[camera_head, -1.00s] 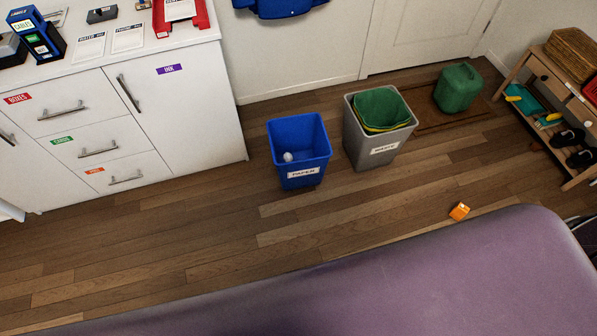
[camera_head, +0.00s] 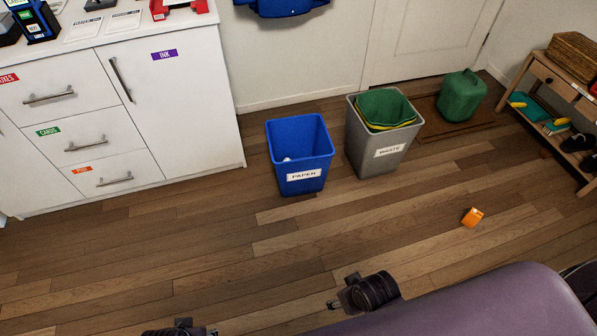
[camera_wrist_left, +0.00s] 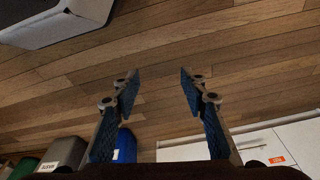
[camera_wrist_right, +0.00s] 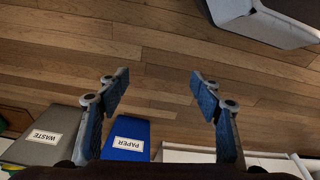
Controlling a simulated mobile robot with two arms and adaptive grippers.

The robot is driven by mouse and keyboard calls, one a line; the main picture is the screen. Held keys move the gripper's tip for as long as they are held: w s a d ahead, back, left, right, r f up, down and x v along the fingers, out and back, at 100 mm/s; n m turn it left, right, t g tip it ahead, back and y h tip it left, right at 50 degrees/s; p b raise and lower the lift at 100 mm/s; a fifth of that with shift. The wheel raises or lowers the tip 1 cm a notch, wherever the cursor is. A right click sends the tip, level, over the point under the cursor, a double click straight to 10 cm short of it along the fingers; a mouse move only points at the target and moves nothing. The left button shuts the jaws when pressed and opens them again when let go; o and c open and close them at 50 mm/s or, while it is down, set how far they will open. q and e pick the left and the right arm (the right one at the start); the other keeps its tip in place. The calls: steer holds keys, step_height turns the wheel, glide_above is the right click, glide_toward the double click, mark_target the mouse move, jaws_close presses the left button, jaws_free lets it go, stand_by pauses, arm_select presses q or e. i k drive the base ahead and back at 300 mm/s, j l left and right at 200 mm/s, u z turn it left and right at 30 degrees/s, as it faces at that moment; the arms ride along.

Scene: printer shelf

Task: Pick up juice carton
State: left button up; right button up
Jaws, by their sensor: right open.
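A small orange juice carton (camera_head: 472,217) lies on the wooden floor in the right part of the head view, well ahead of both grippers. No gripper touches it, and neither wrist view shows it. My right gripper (camera_head: 342,291) shows at the bottom middle of the head view. In the right wrist view its fingers (camera_wrist_right: 158,83) are apart with nothing between them. My left gripper (camera_head: 212,332) is only just in view at the bottom edge of the head view. In the left wrist view its fingers (camera_wrist_left: 160,82) are apart and empty.
A blue paper bin (camera_head: 301,180) and a grey waste bin (camera_head: 370,160) stand near the wall. A green container (camera_head: 462,97) sits on a brown mat. A white drawer cabinet (camera_head: 195,110) is at left, a wooden shelf (camera_head: 540,75) at right. Floor around the carton is clear.

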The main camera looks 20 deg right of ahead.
mark_target(473, 218)
steer(key=z, duration=2.05)
